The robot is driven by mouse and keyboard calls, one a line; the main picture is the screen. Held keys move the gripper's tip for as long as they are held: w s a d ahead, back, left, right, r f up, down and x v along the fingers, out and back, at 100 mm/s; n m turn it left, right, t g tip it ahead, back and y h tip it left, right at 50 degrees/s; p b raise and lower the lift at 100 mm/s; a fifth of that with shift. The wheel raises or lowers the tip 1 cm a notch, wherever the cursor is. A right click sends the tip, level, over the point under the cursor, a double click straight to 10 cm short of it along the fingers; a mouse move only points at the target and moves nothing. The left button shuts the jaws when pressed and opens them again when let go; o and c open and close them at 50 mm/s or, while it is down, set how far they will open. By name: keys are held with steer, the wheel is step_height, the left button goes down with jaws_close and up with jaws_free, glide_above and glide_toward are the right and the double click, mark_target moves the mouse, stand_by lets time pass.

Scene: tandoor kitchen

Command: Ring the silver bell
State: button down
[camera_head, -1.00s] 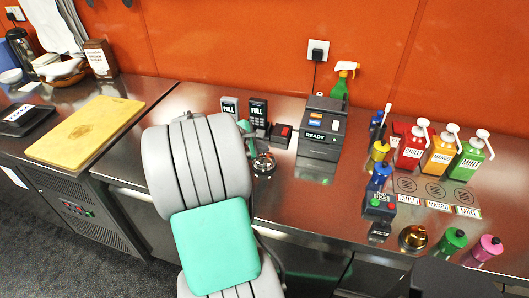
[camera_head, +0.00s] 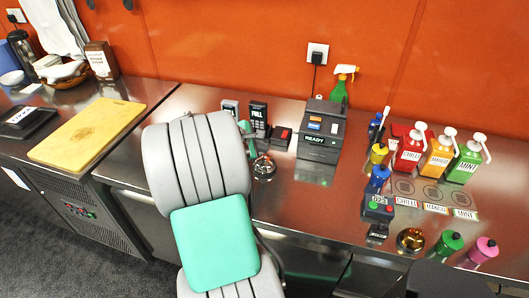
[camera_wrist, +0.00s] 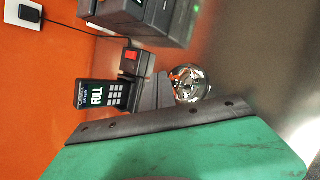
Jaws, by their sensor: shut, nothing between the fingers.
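The silver bell (camera_head: 265,168) is a small shiny dome on the steel counter, just right of my arm in the head view. In the wrist view the silver bell (camera_wrist: 197,89) shows beyond my gripper, its left edge partly covered by a fingertip. My gripper (camera_head: 251,146) is shut and empty, with its tip close by the bell; most of it is hidden behind my arm in the head view. In the wrist view my gripper (camera_wrist: 166,90) overlaps the bell's edge. I cannot tell whether they touch.
Card terminals (camera_head: 258,115) and a dark register (camera_head: 320,130) stand behind the bell. A brass bell (camera_head: 410,240) is farther right, by a button box (camera_head: 378,208) and sauce pumps (camera_head: 409,150). A cutting board (camera_head: 88,132) lies at left. The counter between bell and button box is clear.

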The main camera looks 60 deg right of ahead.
step_height(320, 180, up, 5)
steer(key=p, duration=0.4)
steer(key=shift+p, duration=0.35)
stand_by(0.6)
